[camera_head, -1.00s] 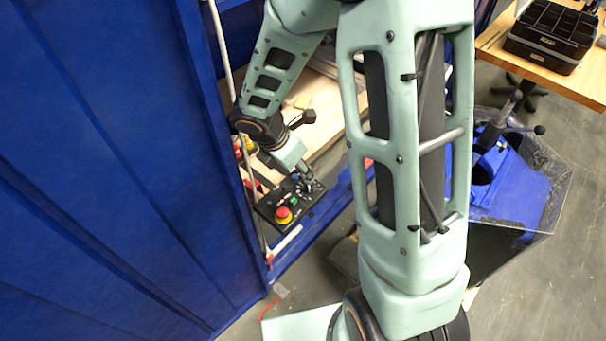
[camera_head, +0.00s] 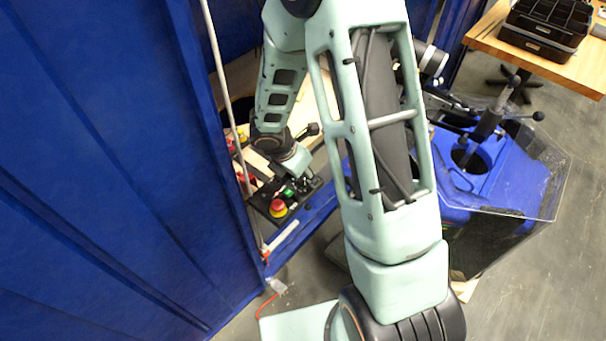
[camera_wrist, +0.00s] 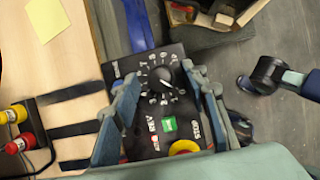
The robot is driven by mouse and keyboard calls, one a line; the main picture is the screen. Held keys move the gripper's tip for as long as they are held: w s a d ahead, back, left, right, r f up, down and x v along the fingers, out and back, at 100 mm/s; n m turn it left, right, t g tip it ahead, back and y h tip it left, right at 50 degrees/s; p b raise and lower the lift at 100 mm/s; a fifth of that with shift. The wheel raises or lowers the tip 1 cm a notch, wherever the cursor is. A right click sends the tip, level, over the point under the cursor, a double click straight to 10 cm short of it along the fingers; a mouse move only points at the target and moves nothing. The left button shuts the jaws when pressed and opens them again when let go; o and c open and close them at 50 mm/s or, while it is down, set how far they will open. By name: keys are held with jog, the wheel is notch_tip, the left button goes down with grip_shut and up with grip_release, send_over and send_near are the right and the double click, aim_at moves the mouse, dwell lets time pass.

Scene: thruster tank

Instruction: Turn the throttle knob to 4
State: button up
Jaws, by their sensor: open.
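The throttle knob (camera_wrist: 160,77) is a round black knob with a light pointer line, set in a ring of white marks on a black control panel (camera_wrist: 152,60). In the wrist view it lies between and just beyond my gripper (camera_wrist: 160,85), whose two blue-grey fingers are spread apart. I cannot tell whether a finger touches it, and the numbers are too small to read. In the head view the panel (camera_head: 263,200) sits at the bench edge, with my gripper (camera_head: 312,180) over its far right part; the knob is hidden there.
The panel also bears a green switch (camera_wrist: 169,124) and a red-and-yellow stop button (camera_head: 278,208). A blue wall (camera_head: 100,170) stands close on the left. A blue tank (camera_head: 490,185) stands at right.

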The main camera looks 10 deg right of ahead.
grip_shut()
